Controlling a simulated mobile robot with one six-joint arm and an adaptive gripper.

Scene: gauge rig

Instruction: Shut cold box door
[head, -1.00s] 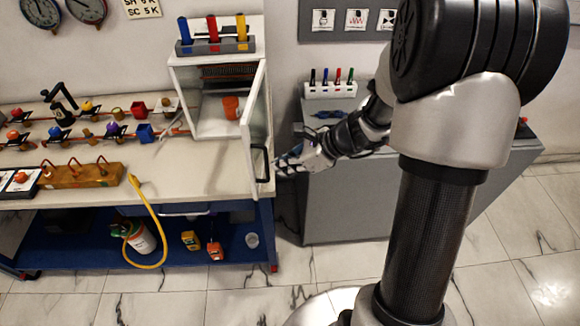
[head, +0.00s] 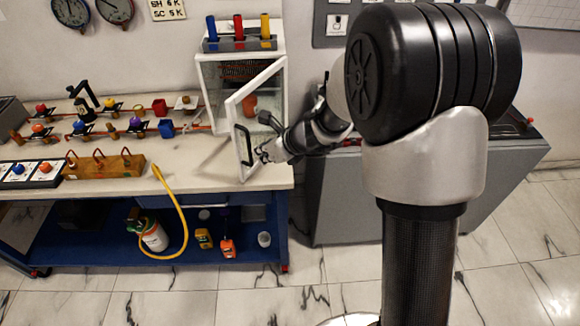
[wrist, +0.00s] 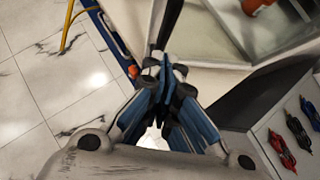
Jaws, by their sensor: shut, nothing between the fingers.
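The cold box (head: 208,95) is a white cabinet at the back right of the bench. An orange cup (head: 250,105) stands inside the box.
Red, blue and yellow cylinders (head: 239,32) stand in a rack on the box. A valve rig (head: 110,125) and a wooden block with copper loops (head: 103,165) lie to the left. A yellow hose (head: 180,205) hangs over the bench front. A grey cabinet (head: 345,200) stands to the right.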

